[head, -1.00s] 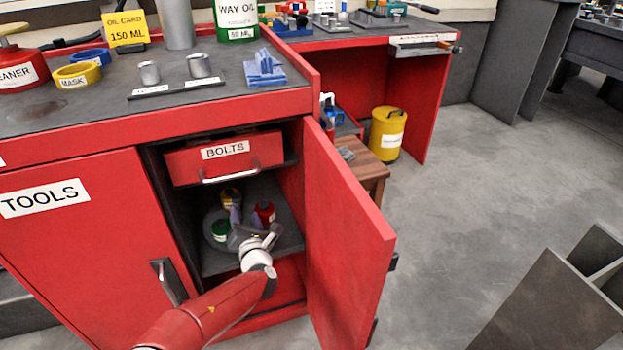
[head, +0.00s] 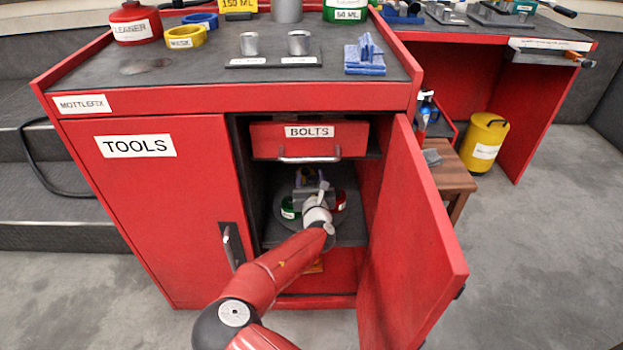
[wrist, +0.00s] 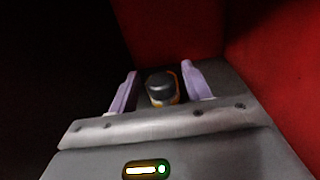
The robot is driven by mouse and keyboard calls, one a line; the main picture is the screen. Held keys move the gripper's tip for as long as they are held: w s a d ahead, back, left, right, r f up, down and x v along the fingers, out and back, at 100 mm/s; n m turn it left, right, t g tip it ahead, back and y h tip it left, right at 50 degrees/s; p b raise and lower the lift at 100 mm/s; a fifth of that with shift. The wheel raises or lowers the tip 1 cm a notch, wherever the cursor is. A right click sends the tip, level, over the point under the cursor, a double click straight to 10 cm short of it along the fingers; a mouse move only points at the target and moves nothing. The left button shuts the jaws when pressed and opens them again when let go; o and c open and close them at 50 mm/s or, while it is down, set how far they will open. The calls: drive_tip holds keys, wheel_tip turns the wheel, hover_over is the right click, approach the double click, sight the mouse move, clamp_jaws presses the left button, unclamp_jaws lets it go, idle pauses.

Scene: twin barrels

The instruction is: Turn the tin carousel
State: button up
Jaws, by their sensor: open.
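The tin carousel (head: 279,200) is a round grey disc on a shelf inside the open cabinet. It bears a green tin (head: 289,208) at its left and a red tin (head: 341,200) at its right. My gripper (head: 306,178) reaches in over the disc between these two, and hides much of its middle. In the wrist view, the open gripper (wrist: 160,88) has its two lilac fingers on either side of a dark-topped tin with an orange-yellow edge (wrist: 162,90). Gaps show beside the tin; contact with it cannot be told.
The open red door (head: 410,240) stands to the right of my arm. A BOLTS drawer (head: 310,138) hangs above the carousel, and the shut TOOLS door (head: 150,200) is to the left. A wooden stool (head: 455,178) stands beyond the open door.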

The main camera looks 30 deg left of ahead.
drive_tip(key=shift+c, duration=0.2)
clamp_jaws()
drive_tip(key=shift+w, duration=0.1)
drive_tip(key=shift+n+y, duration=0.4)
drive_tip(key=shift+w+n+g+y, duration=0.1)
drive_tip(key=shift+n+g+y, duration=0.8)
drive_tip(key=shift+g+y, duration=0.2)
drive_tip(key=shift+n+g+y+b, duration=0.65)
drive_tip(key=shift+n+g+y, duration=0.55)
drive_tip(key=shift+g, duration=0.4)
